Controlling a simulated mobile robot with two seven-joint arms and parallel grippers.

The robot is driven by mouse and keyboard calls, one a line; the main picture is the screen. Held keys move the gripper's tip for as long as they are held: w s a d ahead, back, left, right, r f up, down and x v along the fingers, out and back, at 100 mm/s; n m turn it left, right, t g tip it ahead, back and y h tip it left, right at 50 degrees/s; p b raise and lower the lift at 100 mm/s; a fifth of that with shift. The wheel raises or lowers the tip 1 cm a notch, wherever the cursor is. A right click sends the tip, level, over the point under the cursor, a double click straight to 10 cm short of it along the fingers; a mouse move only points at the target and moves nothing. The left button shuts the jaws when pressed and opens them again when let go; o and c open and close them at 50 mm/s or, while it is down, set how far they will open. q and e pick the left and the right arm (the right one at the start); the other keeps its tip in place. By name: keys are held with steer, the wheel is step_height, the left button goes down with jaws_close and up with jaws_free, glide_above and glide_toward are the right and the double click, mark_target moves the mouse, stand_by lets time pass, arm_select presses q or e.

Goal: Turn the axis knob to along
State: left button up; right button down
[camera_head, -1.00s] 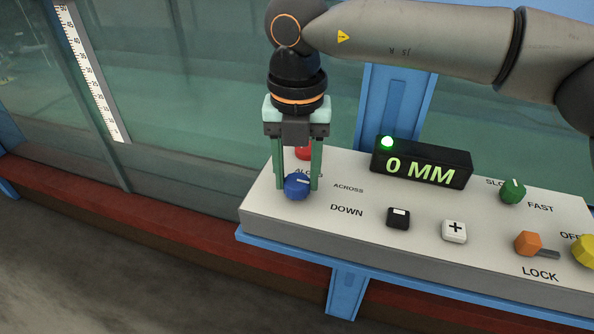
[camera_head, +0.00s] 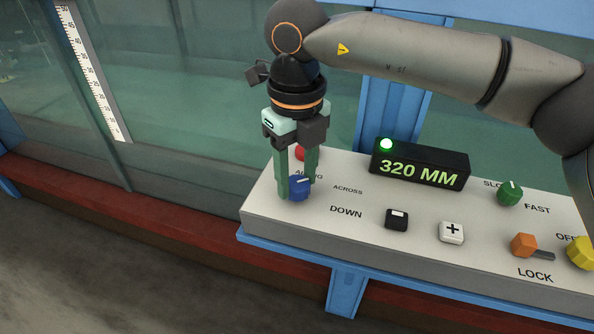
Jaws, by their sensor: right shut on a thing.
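The blue axis knob (camera_head: 299,187) sits at the left end of the white control panel, between the partly hidden label ALONG and the label ACROSS (camera_head: 348,190). My right gripper (camera_head: 297,188) comes down from above and is shut on the knob, with one green finger on each side. The white pointer mark on the knob shows between the fingers. My left gripper is not in view.
A red button (camera_head: 300,152) stands just behind the fingers. A black switch (camera_head: 397,219), a white plus button (camera_head: 451,232), a green knob (camera_head: 509,194), an orange lever (camera_head: 524,245) and a yellow knob (camera_head: 581,253) lie to the right. The glass flume wall rises behind.

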steer(key=n, duration=0.4)
steer(key=shift+n+p, duration=0.3)
steer(key=n, duration=0.5)
steer(key=shift+s+n, duration=0.1)
steer(key=shift+n, duration=0.2)
steer(key=shift+c, duration=1.8)
jaws_free()
steer(key=shift+p, duration=0.3)
